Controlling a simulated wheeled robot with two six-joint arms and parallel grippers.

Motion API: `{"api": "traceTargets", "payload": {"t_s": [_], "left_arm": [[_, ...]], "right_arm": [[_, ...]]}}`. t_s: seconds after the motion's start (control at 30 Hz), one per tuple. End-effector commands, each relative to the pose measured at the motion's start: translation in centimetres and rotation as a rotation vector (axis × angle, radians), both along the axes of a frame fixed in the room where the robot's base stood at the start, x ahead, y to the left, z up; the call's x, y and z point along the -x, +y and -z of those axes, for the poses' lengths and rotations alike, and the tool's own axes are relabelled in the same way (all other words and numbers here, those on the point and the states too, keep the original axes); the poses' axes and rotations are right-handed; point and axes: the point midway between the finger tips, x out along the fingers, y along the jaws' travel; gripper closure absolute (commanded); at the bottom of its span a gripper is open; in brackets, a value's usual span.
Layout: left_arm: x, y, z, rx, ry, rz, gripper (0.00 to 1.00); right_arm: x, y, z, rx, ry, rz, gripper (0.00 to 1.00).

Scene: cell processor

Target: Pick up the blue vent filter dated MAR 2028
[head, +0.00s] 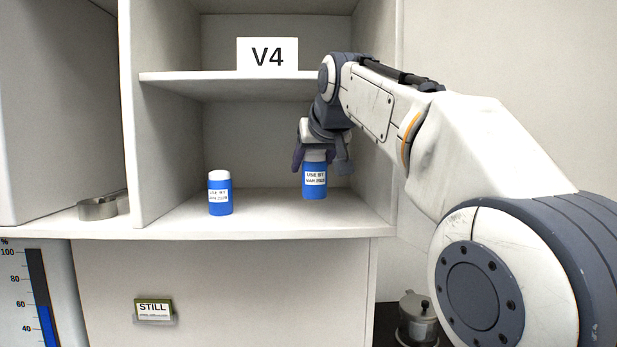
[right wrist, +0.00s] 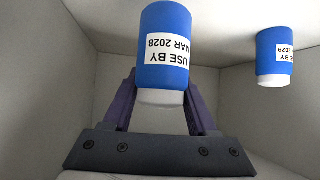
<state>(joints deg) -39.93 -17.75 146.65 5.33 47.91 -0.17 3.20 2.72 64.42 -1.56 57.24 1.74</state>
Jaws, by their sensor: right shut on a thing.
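The blue vent filter labelled USE BY MAR 2028 (head: 314,182) is upright in the lower compartment under the V4 sign, on the right. My right gripper (head: 320,163) comes from above and is shut on its white top. In the right wrist view the same filter (right wrist: 165,50) shows its label upside down between the fingers (right wrist: 160,98). I cannot tell whether its base touches the shelf. A second blue filter (head: 220,194) with a white cap stands to the left; its label reads 2029 in the right wrist view (right wrist: 275,58). My left gripper is out of view.
The V4 sign (head: 267,53) is on the shelf board (head: 200,84) above. Compartment walls (head: 165,140) stand either side. A metal ring-shaped dish (head: 97,208) lies outside at left. A STILL label (head: 153,310) is on the front below. Bare shelf lies between the filters.

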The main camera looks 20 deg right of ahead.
Motion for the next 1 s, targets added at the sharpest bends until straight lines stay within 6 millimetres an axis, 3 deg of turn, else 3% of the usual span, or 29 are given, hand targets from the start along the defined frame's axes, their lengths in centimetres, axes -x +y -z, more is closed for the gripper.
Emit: {"api": "traceTargets", "payload": {"t_s": [0.03, 0.2, 0.5, 0.7, 1.0], "left_arm": [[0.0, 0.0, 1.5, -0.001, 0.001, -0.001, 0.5], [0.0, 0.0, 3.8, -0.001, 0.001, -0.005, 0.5], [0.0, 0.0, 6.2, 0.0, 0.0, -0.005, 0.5], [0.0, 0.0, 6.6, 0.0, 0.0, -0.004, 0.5], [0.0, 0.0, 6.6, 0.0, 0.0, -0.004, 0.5]], "right_arm": [[1.4, 0.2, 0.6, 0.0, -0.005, -0.001, 1.0], [6.0, 0.5, 0.7, 0.0, -0.006, -0.001, 1.0], [13.0, 1.1, 0.4, 0.0, -0.004, 0.0, 1.0], [15.1, 1.3, 0.2, 0.0, -0.001, 0.0, 1.0], [15.4, 1.3, 0.1, 0.0, -0.001, 0.0, 1.0]]}}
